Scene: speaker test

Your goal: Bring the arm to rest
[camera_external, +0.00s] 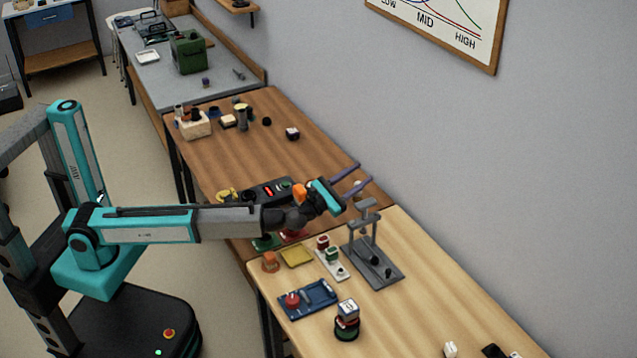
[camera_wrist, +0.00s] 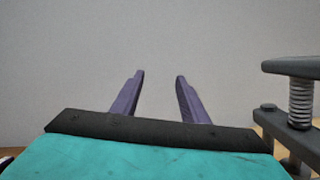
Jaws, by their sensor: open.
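My gripper (camera_external: 357,177) is at the end of my teal and grey arm, which reaches out to the right over the benches. Its two purple fingers point toward the grey wall and are spread apart with nothing between them. In the wrist view the gripper (camera_wrist: 160,85) also shows open and empty, with plain wall beyond the fingers. The gripper is above the join of the brown and pale wooden benches, near the top of a grey lever press (camera_external: 372,250). I cannot tell the exact gap between them.
The press (camera_wrist: 300,100) stands close at the right in the wrist view. The wall (camera_external: 480,170) is behind.

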